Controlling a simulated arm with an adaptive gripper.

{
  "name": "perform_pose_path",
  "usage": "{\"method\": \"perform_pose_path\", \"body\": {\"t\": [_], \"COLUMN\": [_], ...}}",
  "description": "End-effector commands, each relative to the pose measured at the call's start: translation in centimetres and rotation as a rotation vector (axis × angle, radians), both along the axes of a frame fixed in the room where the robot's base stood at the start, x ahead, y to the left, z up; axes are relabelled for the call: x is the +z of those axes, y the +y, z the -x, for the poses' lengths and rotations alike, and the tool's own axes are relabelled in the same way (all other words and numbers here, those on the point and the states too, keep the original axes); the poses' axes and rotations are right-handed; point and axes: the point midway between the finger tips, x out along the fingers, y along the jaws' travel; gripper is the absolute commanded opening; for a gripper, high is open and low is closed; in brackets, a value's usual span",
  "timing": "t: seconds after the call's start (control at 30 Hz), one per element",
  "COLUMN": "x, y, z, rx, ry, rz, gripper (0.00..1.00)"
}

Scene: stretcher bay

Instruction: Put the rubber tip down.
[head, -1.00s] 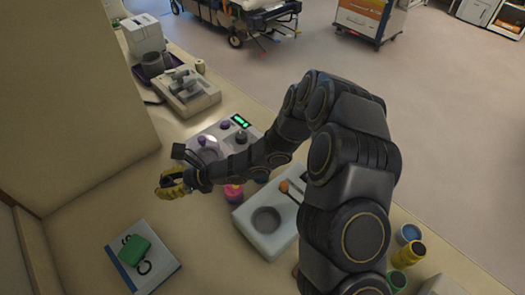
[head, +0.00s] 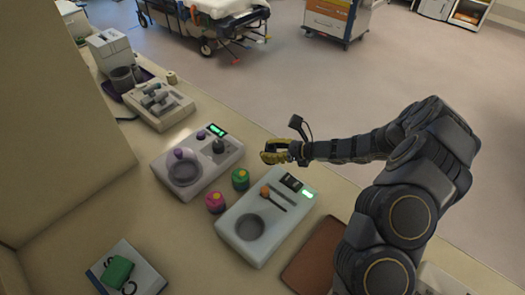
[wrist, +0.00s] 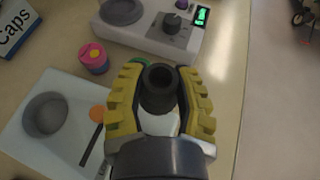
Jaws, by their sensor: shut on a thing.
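My gripper (head: 277,152) has yellow ridged fingers and is held in the air above the counter, beyond the nearer pale device. In the wrist view my gripper (wrist: 160,98) is shut on the rubber tip (wrist: 159,88), a dark, hollow cylinder whose round opening faces the camera. In the head view the tip cannot be made out between the fingers. Nothing shows the tip touching the counter.
The nearer device (head: 240,241) has a round well and an orange knob; another device (head: 198,183) stands left. Pink (head: 215,202) and green (head: 240,179) jars stand between them. A brown pad (head: 312,262) lies right. Counter at lower left is mostly bare (head: 110,215).

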Motion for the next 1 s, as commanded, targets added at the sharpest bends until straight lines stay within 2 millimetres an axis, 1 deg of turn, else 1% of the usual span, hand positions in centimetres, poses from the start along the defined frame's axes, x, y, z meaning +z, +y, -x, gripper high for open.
{"method": "perform_pose_path", "body": {"t": [0.03,0.1,0.3,0.5,0.6,0.7,0.87,0.97,1.0], "x": [-0.6,-1.3,-2.9,-6.0,-6.9,-7.5,-7.8,-8.6,-9.2], "y": [0.3,0.3,0.7,1.0,1.1,1.1,1.1,1.2,1.3], "z": [-0.9,-2.3,-5.9,-8.2,-9.1,-9.6,-10.0,-10.4,-10.3], "rx": [0.008,0.003,0.005,0.002,0.004,0.001,0.001,0.004,0.003], "ry": [0.001,0.002,-0.002,0.003,0.000,0.001,-0.003,0.000,0.004], "rz": [0.002,0.006,0.004,0.001,0.001,0.001,-0.001,-0.001,-0.003], "gripper": [0.00,0.00,0.00,0.00,0.00,0.00,0.00,0.00,0.00]}}
